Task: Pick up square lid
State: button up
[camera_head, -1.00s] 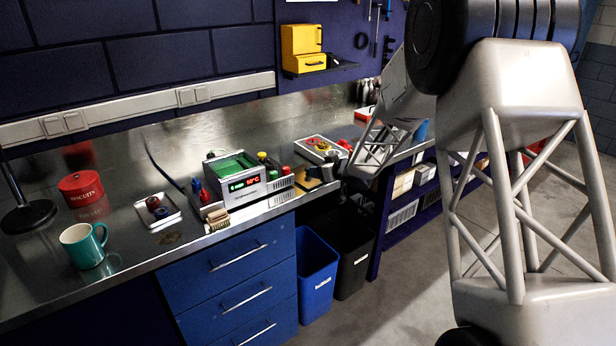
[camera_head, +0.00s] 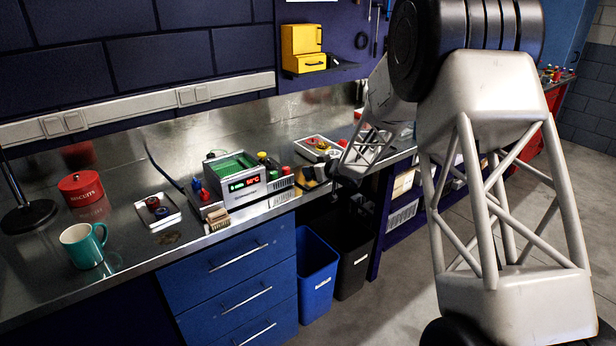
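I cannot pick out a square lid for certain. A shallow tray (camera_head: 318,140) holding small coloured items stands towards the back of the steel bench, partly hidden behind my arm. A small white tray (camera_head: 140,206) with two small round things in it lies on the left of the bench. My gripper (camera_head: 337,180) is at the end of my arm near the bench's front edge, just right of a small black and tan object (camera_head: 312,175). It is small and dark there, and its fingers cannot be made out. I see nothing held.
A red biscuit tin (camera_head: 82,189) and a teal mug (camera_head: 85,246) stand at left. Blue (camera_head: 317,275) and black bins (camera_head: 353,262) stand below the front edge.

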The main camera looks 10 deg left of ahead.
jog(key=shift+x, duration=1.7)
jog(key=shift+r, duration=0.1)
grip_shut()
jog(key=shift+r, duration=0.1)
jog(key=shift+r, duration=4.95)
jog(key=shift+a, duration=0.1)
